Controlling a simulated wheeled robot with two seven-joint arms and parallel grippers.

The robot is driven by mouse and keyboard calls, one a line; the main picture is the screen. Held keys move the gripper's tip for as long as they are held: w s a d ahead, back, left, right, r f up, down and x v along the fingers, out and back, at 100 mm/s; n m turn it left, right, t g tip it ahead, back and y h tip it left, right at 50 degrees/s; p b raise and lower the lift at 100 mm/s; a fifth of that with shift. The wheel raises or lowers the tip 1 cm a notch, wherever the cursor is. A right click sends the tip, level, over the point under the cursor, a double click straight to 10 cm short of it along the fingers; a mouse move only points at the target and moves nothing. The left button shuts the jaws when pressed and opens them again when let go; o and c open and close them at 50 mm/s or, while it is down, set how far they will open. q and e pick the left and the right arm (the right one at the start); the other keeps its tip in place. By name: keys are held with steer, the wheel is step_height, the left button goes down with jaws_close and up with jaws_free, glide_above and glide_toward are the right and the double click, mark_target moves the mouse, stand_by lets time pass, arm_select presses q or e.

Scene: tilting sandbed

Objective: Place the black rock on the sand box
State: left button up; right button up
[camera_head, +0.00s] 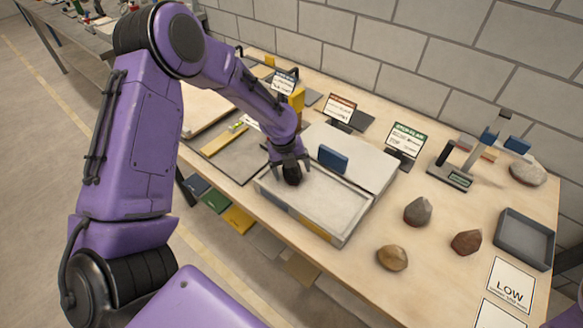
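The black rock (292,175) is at the far left part of the sand box (348,238), a shallow light tray with pale sand near the table's front edge. My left gripper (290,166) reaches down over the tray, with the rock between its fingers. The fingers partly hide the rock. I cannot tell whether they press on it or whether the rock rests on the sand. My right gripper is not in view.
A grey rock (418,211), a reddish-brown rock (466,242) and a tan rock (392,257) lie right of the sand box. A dark grey tray (548,252) stands at the right. Sign cards and a blue block (333,159) stand behind the box.

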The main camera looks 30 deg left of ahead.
arm_select(q)
steer(key=shift+r, duration=0.35)
step_height(320, 180, up, 12)
steer(key=s+a+b, duration=0.1)
steer(key=shift+s+a+f+b, duration=0.2)
steer(key=shift+s+f+b, duration=0.05)
steer(key=shift+b, duration=0.15)
